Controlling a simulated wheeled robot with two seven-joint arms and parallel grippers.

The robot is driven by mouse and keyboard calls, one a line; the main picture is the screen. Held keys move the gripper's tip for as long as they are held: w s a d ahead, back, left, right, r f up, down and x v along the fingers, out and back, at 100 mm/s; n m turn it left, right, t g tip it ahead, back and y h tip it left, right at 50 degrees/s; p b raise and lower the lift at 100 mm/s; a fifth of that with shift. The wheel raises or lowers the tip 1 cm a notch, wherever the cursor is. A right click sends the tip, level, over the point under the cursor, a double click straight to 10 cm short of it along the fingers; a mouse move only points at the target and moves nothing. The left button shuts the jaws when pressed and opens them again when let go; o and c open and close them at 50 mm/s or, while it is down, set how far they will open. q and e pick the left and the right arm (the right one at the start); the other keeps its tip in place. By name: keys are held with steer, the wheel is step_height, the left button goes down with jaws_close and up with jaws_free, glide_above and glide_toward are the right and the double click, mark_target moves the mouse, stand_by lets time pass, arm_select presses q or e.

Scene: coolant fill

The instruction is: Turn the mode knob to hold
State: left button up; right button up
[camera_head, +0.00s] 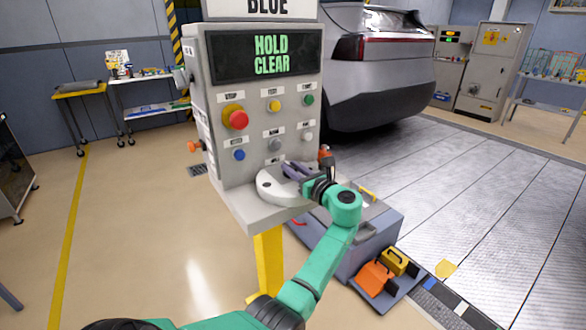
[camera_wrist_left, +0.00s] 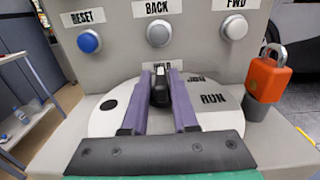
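The mode knob is a black lever-like knob (camera_wrist_left: 159,90) on a round white dial plate (camera_wrist_left: 108,120), low on the grey control console (camera_head: 262,130). My left gripper (camera_head: 296,170) reaches the dial from the front right in the head view. In the left wrist view its two purple fingers (camera_wrist_left: 160,88) stand close on either side of the knob and look shut on it. The knob points away from me, towards a partly hidden label that seems to read HOLD. A RUN label (camera_wrist_left: 213,98) lies to the right. The display (camera_head: 268,55) reads HOLD CLEAR. My right gripper is not in view.
An orange padlock (camera_wrist_left: 267,76) stands beside the dial's right side. Blue RESET (camera_wrist_left: 89,42), grey BACK (camera_wrist_left: 159,33) and white FWD (camera_wrist_left: 235,26) buttons sit just above it. A red emergency button (camera_head: 238,119) is higher up. A grey car (camera_head: 375,80) stands behind.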

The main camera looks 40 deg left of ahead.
arm_select(q)
steer(key=shift+o, duration=0.9)
steer(key=b+v, duration=0.2)
steer(key=v, duration=1.2)
steer(key=shift+d, duration=0.25)
